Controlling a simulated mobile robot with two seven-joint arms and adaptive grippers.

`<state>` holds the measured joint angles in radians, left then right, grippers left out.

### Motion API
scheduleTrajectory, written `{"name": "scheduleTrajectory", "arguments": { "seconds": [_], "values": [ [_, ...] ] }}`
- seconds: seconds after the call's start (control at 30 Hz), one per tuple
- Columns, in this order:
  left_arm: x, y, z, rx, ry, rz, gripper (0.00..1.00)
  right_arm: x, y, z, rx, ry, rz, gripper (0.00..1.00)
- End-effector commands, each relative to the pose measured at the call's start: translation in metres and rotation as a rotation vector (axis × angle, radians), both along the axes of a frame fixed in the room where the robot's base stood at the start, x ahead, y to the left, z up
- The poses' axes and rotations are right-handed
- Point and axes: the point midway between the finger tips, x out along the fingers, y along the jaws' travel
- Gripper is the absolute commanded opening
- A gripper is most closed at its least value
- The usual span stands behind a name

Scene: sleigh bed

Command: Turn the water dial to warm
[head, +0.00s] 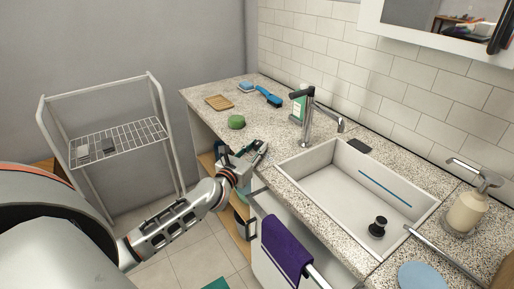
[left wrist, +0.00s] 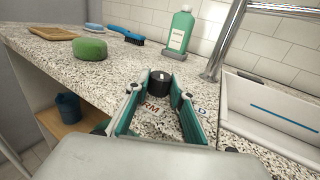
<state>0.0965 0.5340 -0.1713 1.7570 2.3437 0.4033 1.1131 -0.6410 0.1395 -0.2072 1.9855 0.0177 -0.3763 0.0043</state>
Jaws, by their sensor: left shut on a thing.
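The water dial (left wrist: 160,84) is a short black knob with a small white mark on top. It stands on the speckled counter, left of the sink, in the left wrist view. Letters, partly covered, are printed on the counter around it, some red and some blue; I cannot read them fully. My left gripper (head: 258,151) is low over the counter's front edge, its teal-lined fingers shut on the dial from both sides. The gripper hides the dial in the head view. My right gripper is in neither view.
The sink (head: 335,195) with a tall faucet (head: 308,118) lies to the right. A green sponge (head: 236,122), blue brush (head: 268,96) and green bottle (left wrist: 180,33) stand behind the dial. A purple towel (head: 284,245) hangs in front. A wire rack (head: 118,140) stands left.

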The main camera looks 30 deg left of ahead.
Motion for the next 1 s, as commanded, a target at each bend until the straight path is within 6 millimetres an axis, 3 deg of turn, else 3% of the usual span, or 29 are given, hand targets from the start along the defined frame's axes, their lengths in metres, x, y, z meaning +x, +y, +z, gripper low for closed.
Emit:
{"name": "scheduleTrajectory", "arguments": {
  "seconds": [0.5,1.0],
  "values": [
    [0.000,0.007,-0.007,0.003,0.007,-0.371,0.02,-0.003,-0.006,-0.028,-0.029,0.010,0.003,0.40],
    [0.001,0.008,-0.001,0.000,0.001,-0.493,0.02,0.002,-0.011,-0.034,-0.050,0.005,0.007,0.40]
  ]
}}
